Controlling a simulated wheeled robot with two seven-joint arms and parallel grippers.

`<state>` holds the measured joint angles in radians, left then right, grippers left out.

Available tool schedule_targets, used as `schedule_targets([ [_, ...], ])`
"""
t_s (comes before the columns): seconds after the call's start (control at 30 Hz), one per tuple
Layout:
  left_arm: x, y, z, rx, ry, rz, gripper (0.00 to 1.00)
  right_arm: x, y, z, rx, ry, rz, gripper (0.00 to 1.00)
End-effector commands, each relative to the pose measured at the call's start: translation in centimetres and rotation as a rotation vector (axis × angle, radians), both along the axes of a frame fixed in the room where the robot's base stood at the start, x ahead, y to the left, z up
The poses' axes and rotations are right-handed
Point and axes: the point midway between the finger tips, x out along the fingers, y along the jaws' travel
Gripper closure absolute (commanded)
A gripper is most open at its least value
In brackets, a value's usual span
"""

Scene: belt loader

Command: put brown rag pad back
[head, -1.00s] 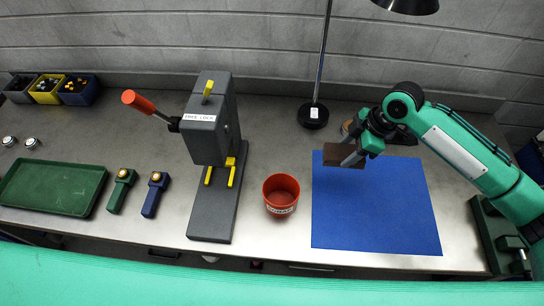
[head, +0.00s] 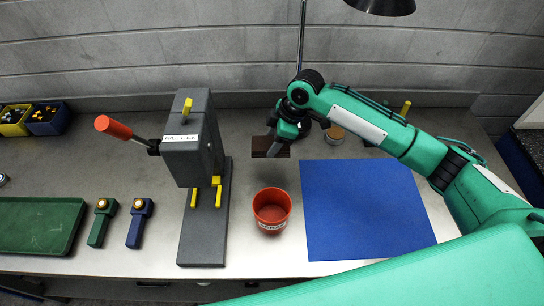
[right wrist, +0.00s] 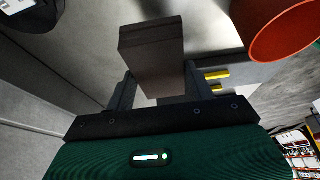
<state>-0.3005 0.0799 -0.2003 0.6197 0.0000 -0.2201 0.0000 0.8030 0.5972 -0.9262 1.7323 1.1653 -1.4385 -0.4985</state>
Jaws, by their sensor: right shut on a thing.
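The brown rag pad (head: 262,147) is a dark brown block held in my right gripper (head: 277,150). In the head view it is in the air behind the red bin and left of the blue mat's far left corner. In the right wrist view, the pad (right wrist: 152,48) sticks out from between the two fingers of the gripper (right wrist: 153,88). The fingers cover part of the pad in the head view. My left gripper is not in view.
A red bin (head: 271,225) stands in front of the pad. The grey press (head: 205,220) with an orange-tipped lever stands to the left. The blue mat (head: 365,210) is bare.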

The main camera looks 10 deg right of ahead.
Motion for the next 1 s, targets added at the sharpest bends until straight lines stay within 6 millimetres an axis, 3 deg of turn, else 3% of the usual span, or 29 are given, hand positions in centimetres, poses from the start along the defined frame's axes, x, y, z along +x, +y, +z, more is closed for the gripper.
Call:
schedule_targets([
  [0.2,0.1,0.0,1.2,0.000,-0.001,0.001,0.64,-0.1,0.0,-4.0,-0.001,0.002,0.001,0.64],
  [0.43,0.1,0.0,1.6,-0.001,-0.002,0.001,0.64,0.0,0.0,-5.7,0.000,0.001,0.001,0.64],
  [0.63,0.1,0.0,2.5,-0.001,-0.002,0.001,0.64,-0.1,0.0,-8.6,-0.001,0.002,0.001,0.64],
  [1.0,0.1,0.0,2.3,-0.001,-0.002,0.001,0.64,0.0,0.0,-9.4,0.000,-0.001,0.002,0.64],
])
